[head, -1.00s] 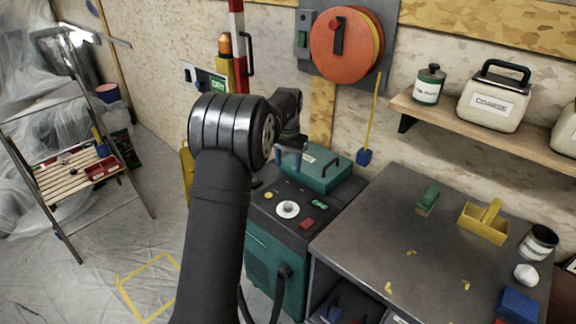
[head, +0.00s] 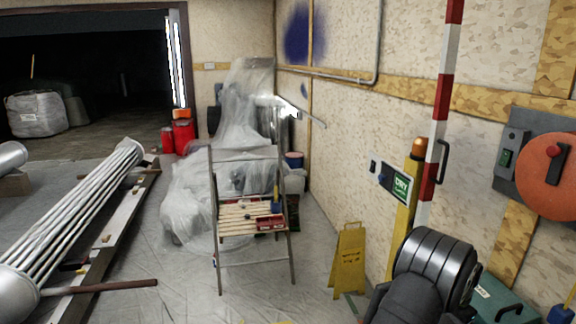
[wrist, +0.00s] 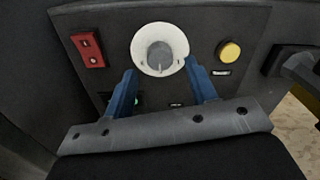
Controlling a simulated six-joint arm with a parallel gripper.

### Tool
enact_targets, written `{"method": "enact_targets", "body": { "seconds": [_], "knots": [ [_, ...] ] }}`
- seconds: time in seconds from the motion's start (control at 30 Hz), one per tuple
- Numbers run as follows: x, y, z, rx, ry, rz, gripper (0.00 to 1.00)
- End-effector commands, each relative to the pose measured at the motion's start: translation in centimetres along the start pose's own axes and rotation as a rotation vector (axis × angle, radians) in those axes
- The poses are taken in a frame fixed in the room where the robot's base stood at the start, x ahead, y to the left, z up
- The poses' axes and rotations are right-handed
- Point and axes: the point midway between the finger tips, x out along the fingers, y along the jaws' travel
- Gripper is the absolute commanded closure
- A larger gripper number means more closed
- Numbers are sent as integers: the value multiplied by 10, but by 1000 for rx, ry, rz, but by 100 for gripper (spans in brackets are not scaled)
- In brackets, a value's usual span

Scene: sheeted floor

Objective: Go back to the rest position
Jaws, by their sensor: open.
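My gripper (wrist: 165,91) shows in the wrist view with its two blue fingers apart and nothing between them. Beyond the fingertips is the dark panel of the green machine, with a white dial (wrist: 160,49), a red switch (wrist: 88,48) and a yellow button (wrist: 229,52). I cannot tell how far the fingertips are from the panel. In the head view only the upper part of my arm shows at the bottom right, and my gripper is out of view. The machine's teal lid (head: 500,302) shows beside the arm.
A stepladder (head: 250,215) with a slatted shelf stands mid-floor before sheeted things. A yellow floor sign (head: 348,260) stands by the wall. A red and white pole (head: 441,95) rises near my arm. Sheeted floor between is clear.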

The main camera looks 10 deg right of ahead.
Motion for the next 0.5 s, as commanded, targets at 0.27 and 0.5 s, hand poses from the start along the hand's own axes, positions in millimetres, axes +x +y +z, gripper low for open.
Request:
{"method": "enact_targets", "body": {
  "seconds": [0.27, 0.5],
  "knots": [
    [30, 0, 0, 0, -1, 0, 48],
    [32, 0, 0, -3, 0, 0, 48]
  ]
}}
